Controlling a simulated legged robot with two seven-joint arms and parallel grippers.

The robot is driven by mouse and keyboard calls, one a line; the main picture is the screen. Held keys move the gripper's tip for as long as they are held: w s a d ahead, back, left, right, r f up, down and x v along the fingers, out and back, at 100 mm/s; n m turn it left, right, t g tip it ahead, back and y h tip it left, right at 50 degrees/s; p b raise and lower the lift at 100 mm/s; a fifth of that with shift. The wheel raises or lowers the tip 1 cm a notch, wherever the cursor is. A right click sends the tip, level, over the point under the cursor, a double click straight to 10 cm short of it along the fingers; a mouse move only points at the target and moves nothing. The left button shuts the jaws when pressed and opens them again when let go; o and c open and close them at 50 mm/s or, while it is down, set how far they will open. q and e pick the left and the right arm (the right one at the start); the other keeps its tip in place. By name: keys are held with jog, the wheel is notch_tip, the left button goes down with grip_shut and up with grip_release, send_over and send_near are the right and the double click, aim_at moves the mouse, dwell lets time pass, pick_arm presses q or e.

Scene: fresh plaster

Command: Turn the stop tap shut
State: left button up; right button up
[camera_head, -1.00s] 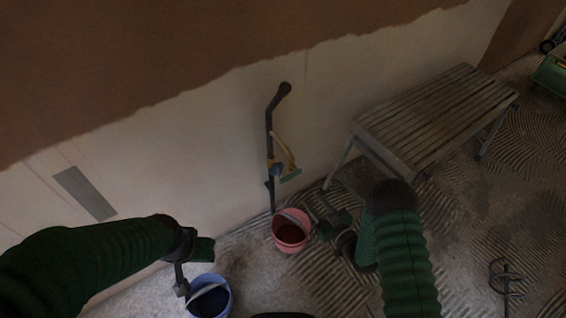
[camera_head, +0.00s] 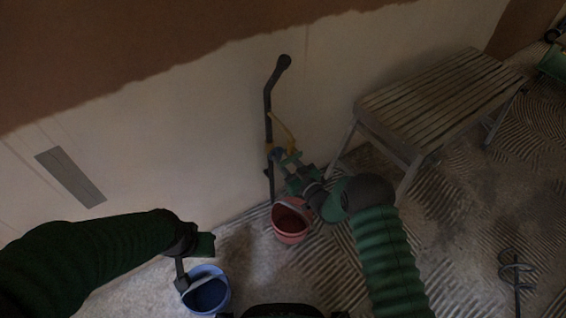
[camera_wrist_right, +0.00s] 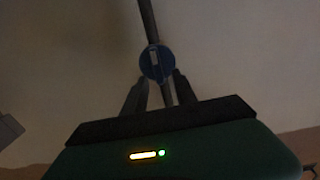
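A red bucket (camera_head: 291,233) stands under my right gripper and a blue bucket (camera_head: 208,298) by my left. A slatted bench (camera_head: 440,90) stands right. A mixing paddle (camera_head: 516,272) is at lower right.

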jog(key=shift+w+a, duration=0.15)
jog(key=shift+w, duration=0.15)
jog(key=shift+c, duration=0.3)
grip_shut()
